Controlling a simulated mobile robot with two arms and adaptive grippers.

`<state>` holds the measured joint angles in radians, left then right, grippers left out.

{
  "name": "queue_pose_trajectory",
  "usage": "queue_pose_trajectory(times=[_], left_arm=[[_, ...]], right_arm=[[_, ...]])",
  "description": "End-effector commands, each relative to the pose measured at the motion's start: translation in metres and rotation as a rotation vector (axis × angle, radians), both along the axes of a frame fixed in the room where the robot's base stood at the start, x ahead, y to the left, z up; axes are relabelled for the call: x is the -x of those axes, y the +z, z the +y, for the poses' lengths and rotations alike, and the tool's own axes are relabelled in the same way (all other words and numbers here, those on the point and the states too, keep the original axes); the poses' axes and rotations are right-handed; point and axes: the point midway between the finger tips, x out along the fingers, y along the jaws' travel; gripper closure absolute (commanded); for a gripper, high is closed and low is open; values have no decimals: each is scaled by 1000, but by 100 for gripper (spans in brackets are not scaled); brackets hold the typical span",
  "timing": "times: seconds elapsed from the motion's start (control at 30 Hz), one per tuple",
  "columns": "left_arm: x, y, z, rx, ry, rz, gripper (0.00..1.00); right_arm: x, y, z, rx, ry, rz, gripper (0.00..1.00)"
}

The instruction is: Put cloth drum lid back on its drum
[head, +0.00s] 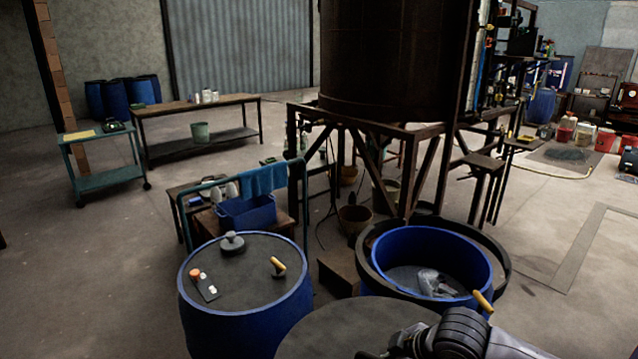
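An open blue drum (480,262) stands right of centre, with crumpled grey cloth (436,284) inside. A dark ring (504,268) surrounds its upper part. A flat, round dark-grey disc (335,325), which looks like a lid, is at the bottom centre, in front of the open drum and apart from its mouth. Its lower part is cut off, and I cannot tell what supports it. My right gripper (405,345) comes in from the lower right and overlaps the disc's right side. Its fingertips are partly hidden, so its grip is unclear. My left gripper is out of view.
A closed blue drum (235,322) stands left of the disc, with small items on its dark top. A yellow handle (483,301) shows at the open drum's front. Behind are a blue-railed cart (182,222) and a large vat on a frame (395,60). Floor is clear at right.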

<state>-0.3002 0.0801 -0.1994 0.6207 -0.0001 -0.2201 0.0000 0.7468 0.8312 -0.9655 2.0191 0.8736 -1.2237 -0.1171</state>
Motion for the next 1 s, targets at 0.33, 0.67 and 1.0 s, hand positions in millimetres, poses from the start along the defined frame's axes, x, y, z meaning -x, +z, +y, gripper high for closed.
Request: queue_pose_trajectory(times=[0.33, 0.67, 1.0], left_arm=[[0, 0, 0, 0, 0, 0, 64], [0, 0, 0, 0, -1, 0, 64], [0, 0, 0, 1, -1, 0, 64]], right_arm=[[20, 28, 1, -2, -339, -14, 100], [40, 61, -18, -2, -792, -16, 100], [54, 90, -40, -1, -1139, -7, 100]])
